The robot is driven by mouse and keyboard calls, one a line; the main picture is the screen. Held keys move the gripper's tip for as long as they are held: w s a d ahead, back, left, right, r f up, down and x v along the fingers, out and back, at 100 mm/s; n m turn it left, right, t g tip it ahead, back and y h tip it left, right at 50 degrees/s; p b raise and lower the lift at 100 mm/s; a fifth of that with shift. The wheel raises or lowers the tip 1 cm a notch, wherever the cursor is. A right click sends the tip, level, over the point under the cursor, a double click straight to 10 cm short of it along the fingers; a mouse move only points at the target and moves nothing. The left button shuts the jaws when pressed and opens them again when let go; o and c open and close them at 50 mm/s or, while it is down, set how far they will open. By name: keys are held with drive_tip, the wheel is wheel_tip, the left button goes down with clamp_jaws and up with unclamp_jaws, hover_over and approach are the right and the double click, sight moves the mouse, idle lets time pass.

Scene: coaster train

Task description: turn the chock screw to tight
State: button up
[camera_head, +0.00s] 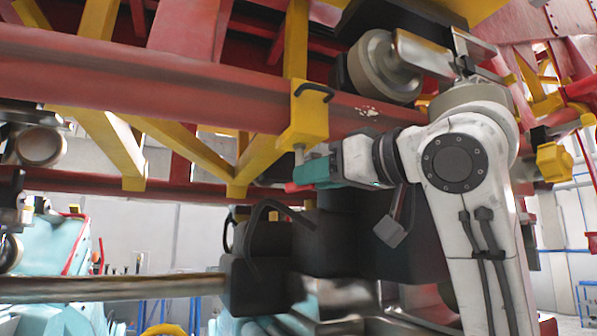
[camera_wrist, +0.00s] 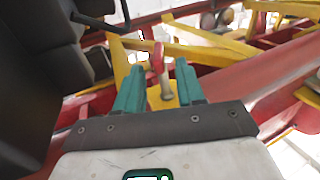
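The yellow chock (camera_head: 303,117) with a black handle sits against the red beam in the head view. Its grey screw (camera_head: 299,155) sticks out below it, and a red bar (camera_head: 294,187) shows lower, at the fingertips. My gripper (camera_head: 312,171) comes in from the right, level with the bar and just below the chock. In the wrist view, my teal fingers (camera_wrist: 158,78) are spread apart. The red bar (camera_wrist: 157,62) and the grey screw (camera_wrist: 167,90) appear between them, with gaps on both sides. I cannot tell whether either finger touches them.
The red beam (camera_head: 150,72) and yellow braces (camera_head: 195,155) lie close above and behind my gripper. A dark block with black cables (camera_head: 262,262) stands just below it. Another yellow chock (camera_head: 553,162) is at the far right.

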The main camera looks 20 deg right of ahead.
drive_tip(key=shift+p+x, duration=0.6)
drive_tip(key=shift+x, duration=1.65)
clamp_jaws()
